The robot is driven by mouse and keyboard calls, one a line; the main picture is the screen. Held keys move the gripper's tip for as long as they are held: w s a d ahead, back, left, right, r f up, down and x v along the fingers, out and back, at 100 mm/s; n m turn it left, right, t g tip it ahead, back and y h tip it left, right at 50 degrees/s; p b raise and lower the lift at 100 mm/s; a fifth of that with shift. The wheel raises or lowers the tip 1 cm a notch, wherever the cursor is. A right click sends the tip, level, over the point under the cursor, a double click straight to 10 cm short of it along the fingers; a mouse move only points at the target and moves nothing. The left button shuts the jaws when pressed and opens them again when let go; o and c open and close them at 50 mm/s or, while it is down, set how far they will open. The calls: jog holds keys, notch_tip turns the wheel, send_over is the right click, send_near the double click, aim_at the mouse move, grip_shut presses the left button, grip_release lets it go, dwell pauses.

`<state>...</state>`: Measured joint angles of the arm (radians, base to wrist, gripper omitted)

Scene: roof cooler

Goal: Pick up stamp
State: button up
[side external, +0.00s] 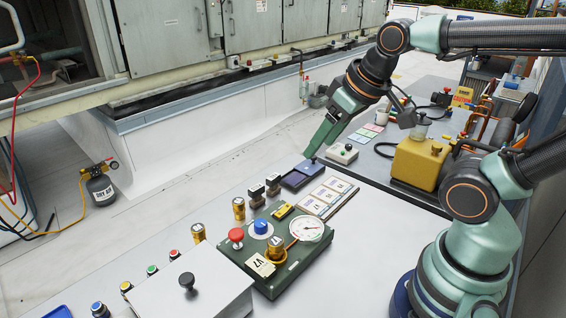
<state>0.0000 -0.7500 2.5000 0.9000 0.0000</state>
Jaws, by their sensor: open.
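Two small dark stamps with pale labels stand side by side on the light bench, the nearer stamp (256,195) and the farther stamp (273,184). A dark blue pad or case (302,174), perhaps an ink pad, lies just right of them. My gripper (310,154) comes down from the upper right with its green fingers pointing down and left. In this view its tips are above the dark blue pad, up and right of the stamps. The gripper is open and nothing shows in it; the finger gap is hard to see from this side.
A green panel (248,265) with a red button, blue knob and gauge stands close in front of the stamps. Cards (330,195) and a yellow pump (420,162) lie right. Bench behind the stamps is clear.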

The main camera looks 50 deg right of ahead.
jog(key=shift+w, duration=0.1)
jog(key=n+g, duration=0.6)
jog(key=n, duration=1.3)
send_over(273, 176)
jog(key=f, duration=1.2)
jog(key=shift+s+a+f, duration=0.1)
jog(key=shift+s+f, duration=0.1)
jog(key=shift+f, duration=0.1)
notch_tip(273, 176, down, 12)
jog(key=shift+w+f, duration=0.1)
grip_shut()
